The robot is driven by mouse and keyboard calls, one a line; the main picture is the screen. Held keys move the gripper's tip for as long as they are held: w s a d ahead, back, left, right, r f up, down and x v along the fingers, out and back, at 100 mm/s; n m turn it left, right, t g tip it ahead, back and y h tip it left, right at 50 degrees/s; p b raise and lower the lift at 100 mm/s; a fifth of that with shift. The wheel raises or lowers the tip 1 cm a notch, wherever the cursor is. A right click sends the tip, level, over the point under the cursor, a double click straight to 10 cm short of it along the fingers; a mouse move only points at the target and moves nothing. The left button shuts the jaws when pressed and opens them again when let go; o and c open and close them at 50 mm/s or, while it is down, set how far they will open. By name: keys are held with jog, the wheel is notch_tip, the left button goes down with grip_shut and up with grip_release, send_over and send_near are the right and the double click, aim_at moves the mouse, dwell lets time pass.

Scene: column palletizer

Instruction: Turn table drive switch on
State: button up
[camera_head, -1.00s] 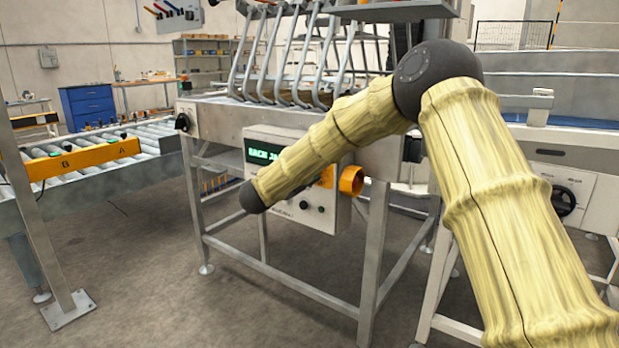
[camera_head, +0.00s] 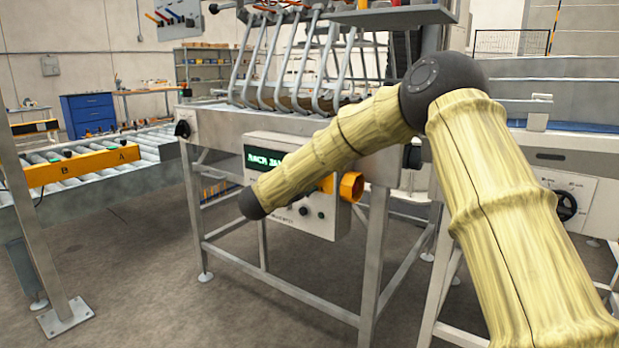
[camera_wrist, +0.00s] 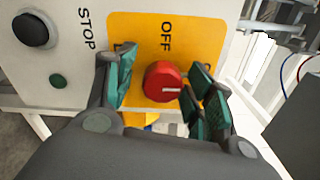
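A red rotary switch (camera_wrist: 163,82) with a white mark sits on a yellow plate (camera_wrist: 190,32) in the wrist view. The word OFF stands beside it on the plate. In the head view my gripper is hidden behind my own arm. The control box (camera_head: 320,218) there has a lit green display (camera_head: 264,159), and my arm covers part of it.
In the wrist view, a black button (camera_wrist: 32,30) labelled STOP and a green button (camera_wrist: 57,81) are left of the plate. In the head view, an orange part (camera_head: 351,186) sticks out from the box. A roller conveyor (camera_head: 110,170) stands left.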

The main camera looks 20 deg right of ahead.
jog(key=shift+a+r, duration=0.1)
jog(key=shift+r, duration=0.05)
jog(key=v, duration=1.1)
jog(key=shift+s+a, duration=0.3)
